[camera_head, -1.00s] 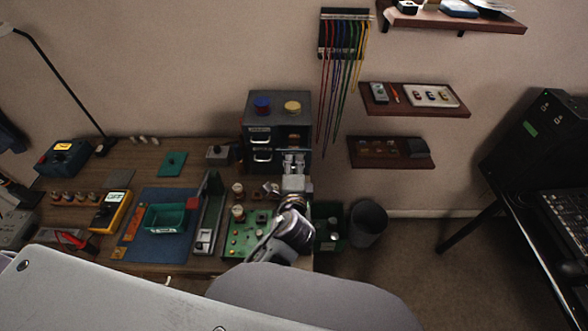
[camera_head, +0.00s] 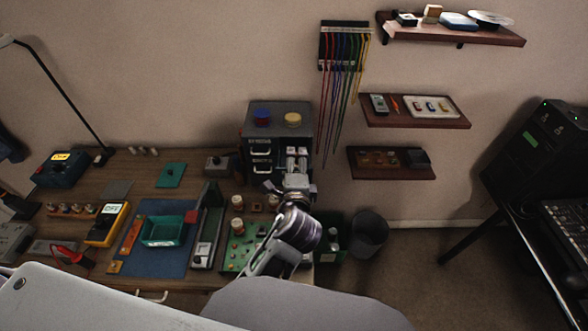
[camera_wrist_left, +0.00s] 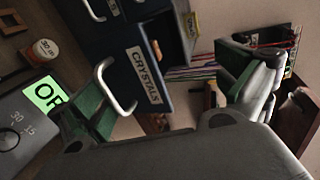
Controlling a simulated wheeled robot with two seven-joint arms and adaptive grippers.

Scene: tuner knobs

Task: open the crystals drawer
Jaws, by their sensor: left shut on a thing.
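The crystals drawer (camera_wrist_left: 146,74) shows its white CRYSTALS label in the left wrist view. Its pale bar handle (camera_wrist_left: 102,82) lies against the left-hand finger there. The drawer belongs to the dark cabinet (camera_head: 247,130) at the back right of the bench. My left gripper (camera_head: 297,156) is at the cabinet's front and hides part of the drawers in the head view. It is shut on the handle, though its fingers look well apart in the wrist view. I cannot tell how far out the drawer is. My right gripper is not in view.
A green circuit board (camera_head: 238,252) lies in front of the cabinet, close to my left arm. A green tray (camera_head: 163,231) sits on a blue mat. A dark bin (camera_head: 369,235) stands right of the bench. Shelves and hanging leads (camera_head: 338,95) are on the wall.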

